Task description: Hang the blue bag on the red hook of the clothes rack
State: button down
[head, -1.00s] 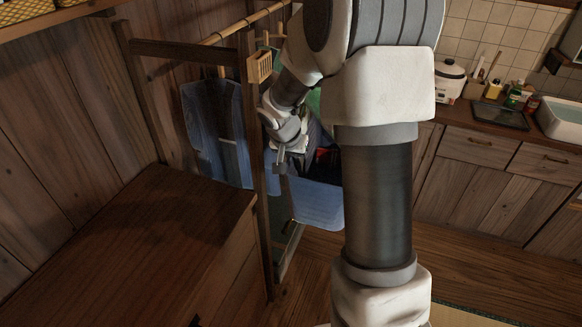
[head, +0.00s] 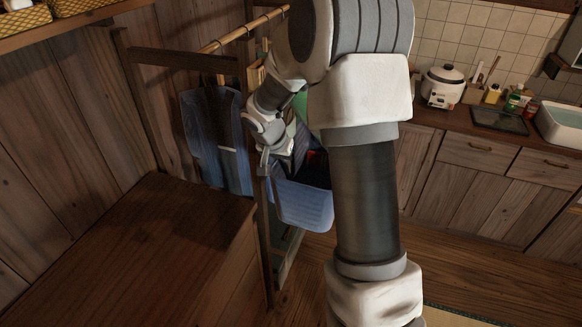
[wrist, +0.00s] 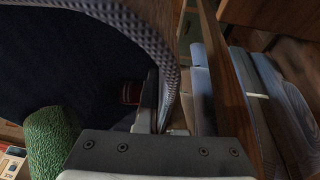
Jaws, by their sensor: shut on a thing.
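The blue bag (head: 302,205) hangs tilted below my gripper (head: 264,165), beside the front post of the clothes rack (head: 248,110). In the wrist view, my gripper (wrist: 158,108) is shut on the bag's edge. The bag's patterned rim (wrist: 150,38) curves around a dark opening at the left. I cannot tell whether either is the red hook. My arm hides part of the rack.
A blue garment (head: 215,130) hangs on the rack, left of the post. A wooden cabinet (head: 120,240) stands in front at the left. A green cloth roll (wrist: 50,142) is near the gripper in the wrist view. A kitchen counter (head: 440,125) lies at the right, with open floor before it.

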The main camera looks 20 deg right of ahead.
jog(key=w+a+f, duration=0.1)
jog(key=w+a, duration=0.3)
jog(key=shift+w+a+f+b, duration=0.15)
jog(key=shift+w+a+b, duration=0.2)
jog(key=shift+w, duration=0.05)
dwell(0.5)
dwell(0.8)
